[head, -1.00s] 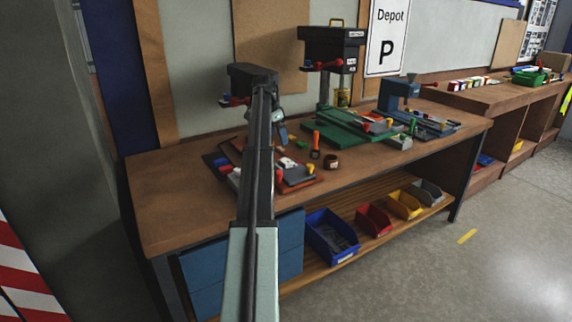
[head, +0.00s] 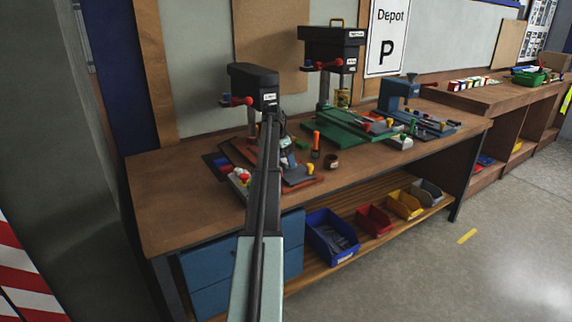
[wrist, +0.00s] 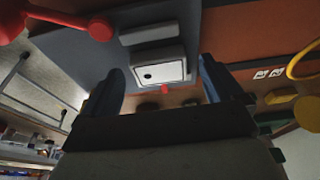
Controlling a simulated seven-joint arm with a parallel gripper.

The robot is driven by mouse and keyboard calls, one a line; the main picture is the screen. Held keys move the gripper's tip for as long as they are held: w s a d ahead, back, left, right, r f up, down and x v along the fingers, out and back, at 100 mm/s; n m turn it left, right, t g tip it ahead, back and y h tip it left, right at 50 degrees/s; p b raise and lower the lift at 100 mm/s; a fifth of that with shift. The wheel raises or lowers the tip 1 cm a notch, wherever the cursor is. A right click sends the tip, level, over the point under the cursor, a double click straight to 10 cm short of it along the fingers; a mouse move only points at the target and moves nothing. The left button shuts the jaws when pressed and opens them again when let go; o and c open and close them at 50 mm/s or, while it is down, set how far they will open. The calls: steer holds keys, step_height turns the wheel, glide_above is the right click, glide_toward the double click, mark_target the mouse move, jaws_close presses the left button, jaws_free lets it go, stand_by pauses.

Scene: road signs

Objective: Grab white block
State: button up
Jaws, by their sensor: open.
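The white block (wrist: 172,72), a pale box with a dark round spot on its face, sits on a grey surface in the wrist view. My gripper (wrist: 161,67) is open, with one blue finger to the left of the block and one to the right. There seems to be a gap on both sides, and I cannot tell whether the fingertips reach down past its top. In the head view my gripper (head: 287,158) is low over the near-left bench fixture, and it and my arm hide the block.
A red-handled drill press (head: 254,88) stands just behind my gripper. A red knob (wrist: 101,29) and a pale bar (wrist: 150,35) lie near the block. An orange-handled tool (head: 316,140) and a dark cup (head: 331,162) stand to the right. The bench's left end (head: 170,195) is clear.

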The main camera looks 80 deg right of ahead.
steer(key=shift+s+f, duration=0.1)
steer(key=shift+f, duration=0.15)
steer(key=c, duration=1.2)
steer(key=shift+r, duration=0.1)
